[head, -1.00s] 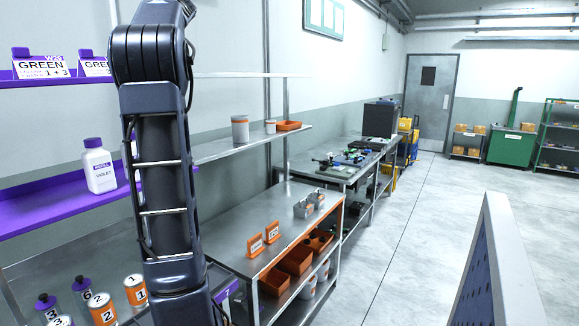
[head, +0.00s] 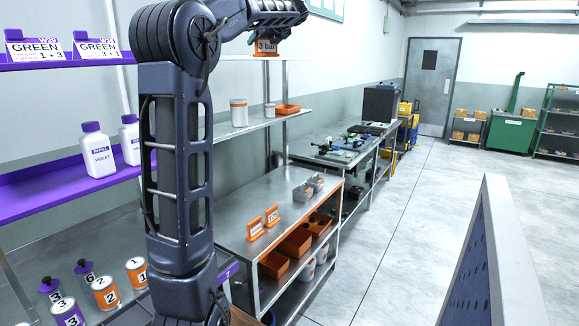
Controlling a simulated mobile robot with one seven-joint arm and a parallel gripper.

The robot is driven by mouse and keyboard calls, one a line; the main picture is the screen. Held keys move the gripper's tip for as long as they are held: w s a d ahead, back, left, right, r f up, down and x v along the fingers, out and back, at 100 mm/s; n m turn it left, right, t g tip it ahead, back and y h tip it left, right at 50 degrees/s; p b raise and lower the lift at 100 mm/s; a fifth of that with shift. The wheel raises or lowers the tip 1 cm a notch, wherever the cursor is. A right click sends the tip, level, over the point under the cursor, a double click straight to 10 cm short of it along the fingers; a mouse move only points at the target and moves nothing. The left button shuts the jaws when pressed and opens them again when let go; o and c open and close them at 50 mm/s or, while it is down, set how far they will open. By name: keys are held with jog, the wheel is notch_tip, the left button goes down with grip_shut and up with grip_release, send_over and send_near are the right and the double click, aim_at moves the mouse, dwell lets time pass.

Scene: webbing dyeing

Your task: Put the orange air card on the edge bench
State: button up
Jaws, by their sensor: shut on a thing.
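My gripper (head: 267,33) is at the upper middle of the head view, at the end of my raised arm. It is shut on an orange card (head: 267,46) with a white face reading "3 bar". The fingers are small and partly hidden by the wrist. The card hangs in the air, in front of the wall shelf in the picture. The steel bench with an orange edge (head: 233,214) is below it; I take this to be the edge bench. Two orange cards in stands (head: 255,228) (head: 272,215) are upright on its top.
Grey boxes (head: 303,191) stand at the bench's far end. Orange bins (head: 296,242) are on its lower shelf. A shelf (head: 215,132) with canisters runs above its back. Bare steel lies around the cards. A blue panel (head: 485,260) is at the right.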

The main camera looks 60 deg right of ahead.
jog(key=s+d+f+m, duration=0.1)
jog(key=s+d+f, duration=0.4)
jog(key=s, duration=0.3)
jog(key=n+t+y, duration=0.1)
jog(key=n+y, duration=0.4)
jog(key=n, duration=0.1)
send_over(284, 210)
notch_tip(284, 210, down, 52)
jog(key=shift+f, duration=9.85)
jog(key=shift+f, duration=0.1)
